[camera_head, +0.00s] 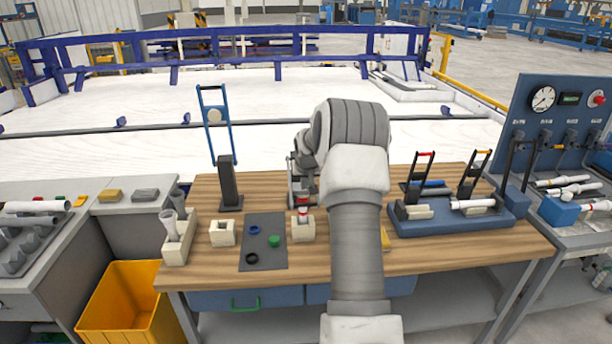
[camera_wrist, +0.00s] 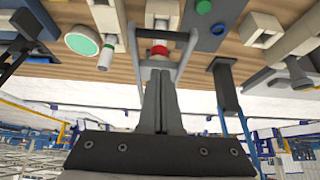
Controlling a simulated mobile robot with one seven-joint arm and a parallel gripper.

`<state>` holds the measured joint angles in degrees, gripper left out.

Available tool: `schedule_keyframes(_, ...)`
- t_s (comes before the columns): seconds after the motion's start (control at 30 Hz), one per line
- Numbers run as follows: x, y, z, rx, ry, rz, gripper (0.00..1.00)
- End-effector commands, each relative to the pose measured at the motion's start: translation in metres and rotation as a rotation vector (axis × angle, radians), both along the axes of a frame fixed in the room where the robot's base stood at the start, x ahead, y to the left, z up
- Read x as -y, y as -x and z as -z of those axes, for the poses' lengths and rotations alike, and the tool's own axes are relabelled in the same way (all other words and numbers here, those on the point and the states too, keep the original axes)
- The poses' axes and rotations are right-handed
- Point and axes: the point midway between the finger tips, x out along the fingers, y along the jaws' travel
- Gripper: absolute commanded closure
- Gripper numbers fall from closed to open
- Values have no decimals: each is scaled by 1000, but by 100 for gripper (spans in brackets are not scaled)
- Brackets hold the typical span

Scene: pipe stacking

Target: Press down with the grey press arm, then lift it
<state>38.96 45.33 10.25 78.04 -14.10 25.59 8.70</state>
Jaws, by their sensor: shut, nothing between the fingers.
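The grey press arm (camera_head: 291,178) shows partly in the head view, just left of my arm, over a beige block (camera_head: 303,232) with a red ring (camera_head: 303,203) on top. My own arm hides its right side. In the wrist view, which is upside down, the grey press arm (camera_wrist: 187,52) appears as a frame with a bar across and side bars. My gripper (camera_wrist: 159,72) is shut and empty, its fingertips between the side bars, close to the red ring (camera_wrist: 158,50). I cannot tell whether the fingertips touch the press arm.
A black post with a raised blue lever (camera_head: 228,150) stands to the left. A dark mat (camera_head: 263,255) holds a blue ring and a green piece. A blue clamp fixture (camera_head: 455,221) with white pipe stands to the right. Bare wood (camera_head: 440,253) shows along the front.

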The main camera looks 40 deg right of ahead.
Motion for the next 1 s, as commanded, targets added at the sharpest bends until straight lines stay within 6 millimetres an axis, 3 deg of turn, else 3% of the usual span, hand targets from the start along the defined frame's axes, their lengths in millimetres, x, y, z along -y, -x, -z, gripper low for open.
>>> schedule_keyframes(0.3,-3,6,37,0,1,1,100)
schedule_keyframes(0.77,-4,7,42,0,0,0,100)
schedule_keyframes(1.0,-5,8,64,-1,-1,0,100)
